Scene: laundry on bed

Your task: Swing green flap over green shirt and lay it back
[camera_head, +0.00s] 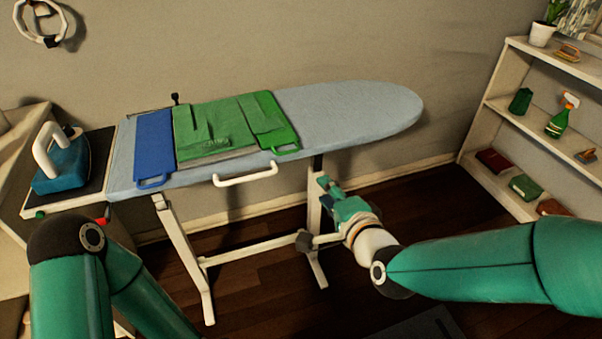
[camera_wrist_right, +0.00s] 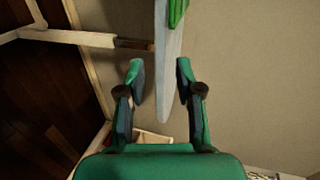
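A green shirt (camera_head: 215,128) lies on a folding board on top of the ironing board (camera_head: 345,105). The green flap (camera_head: 288,135) lies flat at the shirt's right side, its loop handle (camera_head: 288,149) at the near edge. My right gripper (camera_head: 324,184) is below and to the right of that handle, apart from it. In the right wrist view its two fingers (camera_wrist_right: 160,70) stand apart and empty, with the ironing board's edge (camera_wrist_right: 168,85) beyond and between them and a bit of green at the top. My left arm shows at lower left, but its gripper is out of view.
A blue flap (camera_head: 153,145) lies left of the shirt, and a white handle (camera_head: 245,176) sticks out in front. An iron (camera_head: 62,165) stands on a dark rest (camera_head: 98,160) at left. White shelves (camera_head: 487,115) with bottles stand at right. The ironing board's right end is bare.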

